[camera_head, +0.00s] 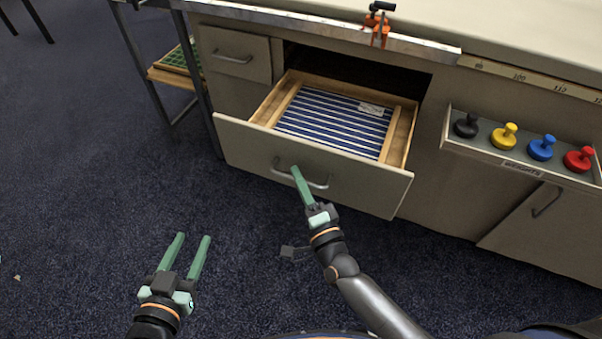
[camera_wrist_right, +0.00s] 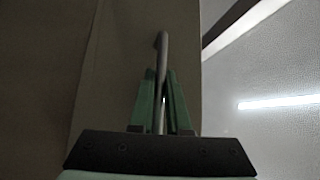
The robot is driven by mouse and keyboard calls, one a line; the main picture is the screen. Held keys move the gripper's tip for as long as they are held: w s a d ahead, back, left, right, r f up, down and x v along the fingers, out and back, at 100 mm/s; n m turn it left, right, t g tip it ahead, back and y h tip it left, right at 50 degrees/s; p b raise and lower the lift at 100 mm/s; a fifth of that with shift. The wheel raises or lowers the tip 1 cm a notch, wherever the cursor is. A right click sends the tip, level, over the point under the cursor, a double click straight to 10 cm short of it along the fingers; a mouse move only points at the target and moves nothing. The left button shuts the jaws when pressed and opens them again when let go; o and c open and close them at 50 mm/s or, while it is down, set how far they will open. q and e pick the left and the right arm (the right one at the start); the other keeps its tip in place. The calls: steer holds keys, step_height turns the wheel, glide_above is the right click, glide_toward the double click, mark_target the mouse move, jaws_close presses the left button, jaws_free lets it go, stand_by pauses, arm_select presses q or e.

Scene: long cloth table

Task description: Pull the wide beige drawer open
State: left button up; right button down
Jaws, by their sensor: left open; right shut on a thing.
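The wide beige drawer (camera_head: 240,142) stands pulled out from the cabinet under the table in the head view. Its inside has wooden sides and a blue-and-white striped lining (camera_head: 330,122) with a small pale label on it. My right gripper (camera_head: 296,172) is at the drawer's front and shut on the metal bar handle (camera_head: 318,185). The right wrist view shows the handle (camera_wrist_right: 162,50) between the green fingers. My left gripper (camera_head: 194,238) is open and empty, low over the carpet to the left of the drawer, apart from it.
A smaller closed drawer (camera_head: 233,68) is at upper left. A ledge on the right (camera_head: 485,147) carries black, yellow, blue and red knobbed weights. An orange clamp (camera_head: 380,25) sits on the table edge. Dark blue carpet (camera_head: 80,190) is clear at left.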

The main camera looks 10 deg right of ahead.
steer(key=c, duration=0.9)
jaws_free()
